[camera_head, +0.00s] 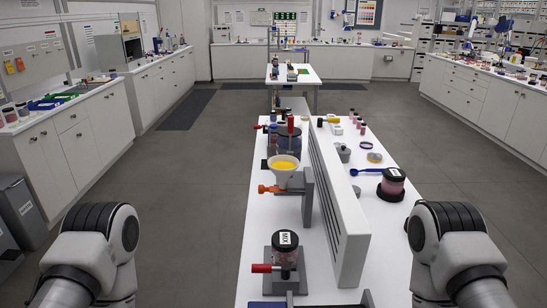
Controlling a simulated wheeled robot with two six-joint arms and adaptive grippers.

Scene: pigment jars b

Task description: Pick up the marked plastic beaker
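A small clear container with a dark lid and a white label reading "MIX" (285,245) stands upright in a grey holder with a red handle, near the front of the white table. A second labelled container (393,181) with pink contents sits on a black base on the right side of the table. I cannot tell which of them is the marked plastic beaker. My two arms show at the lower left and lower right, apart from both containers. Neither gripper shows.
A tall grey slotted panel (342,205) divides the white table (258,250) lengthwise. A white funnel-shaped bowl with yellow contents (283,170) sits in a stand left of it. A blue spoon (367,171) lies on the right side. Grey floor is clear on both sides.

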